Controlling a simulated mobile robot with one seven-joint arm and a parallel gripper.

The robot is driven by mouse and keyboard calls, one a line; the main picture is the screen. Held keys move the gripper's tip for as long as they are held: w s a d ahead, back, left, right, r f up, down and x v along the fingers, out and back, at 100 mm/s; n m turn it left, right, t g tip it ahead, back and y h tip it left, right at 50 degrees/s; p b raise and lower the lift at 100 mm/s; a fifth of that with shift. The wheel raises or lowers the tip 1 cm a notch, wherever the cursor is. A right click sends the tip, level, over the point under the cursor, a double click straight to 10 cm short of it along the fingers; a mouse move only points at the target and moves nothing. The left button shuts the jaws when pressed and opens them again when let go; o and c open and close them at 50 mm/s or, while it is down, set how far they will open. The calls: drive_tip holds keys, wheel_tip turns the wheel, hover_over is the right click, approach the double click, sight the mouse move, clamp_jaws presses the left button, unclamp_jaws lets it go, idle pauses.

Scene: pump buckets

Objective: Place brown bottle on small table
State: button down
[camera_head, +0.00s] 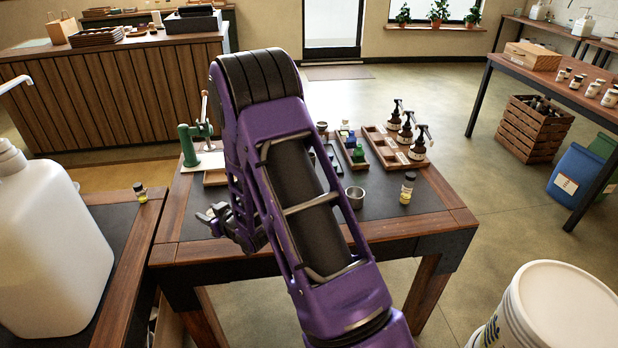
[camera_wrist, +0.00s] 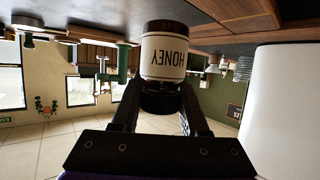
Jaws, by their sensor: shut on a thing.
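In the wrist view, my gripper (camera_wrist: 160,105) is shut on a brown bottle (camera_wrist: 165,28) with a white HONEY label and a dark cap. The view is upside down, so the bottle is upright, with its cap end nearest the fingers. Another wood-edged table (camera_head: 129,250) is at the left. Which is the small table is unclear.
A white bucket (camera_head: 555,310) is at lower right.

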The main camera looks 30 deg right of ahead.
drive_tip(key=w+d+r+n+g+y+b, duration=0.1)
drive_tip(key=w+d+r+n+y, duration=0.15)
drive_tip(key=w, duration=0.45)
drive_tip(key=w+d+r+n+g+y+b, duration=0.1)
drive_tip(key=w+d+r, duration=0.3)
drive_tip(key=w, duration=0.3)
wheel_tip(320, 180, down, 10)
drive_tip(key=shift+w+f+b, duration=0.1)
drive_tip(key=shift+f+b, duration=0.1)
drive_tip(key=shift+b, duration=0.65)
drive_tip(key=shift+f, duration=0.1)
drive_tip(key=shift+f, duration=0.15)
drive_tip(key=shift+c, duration=2.1)
unclamp_jaws()
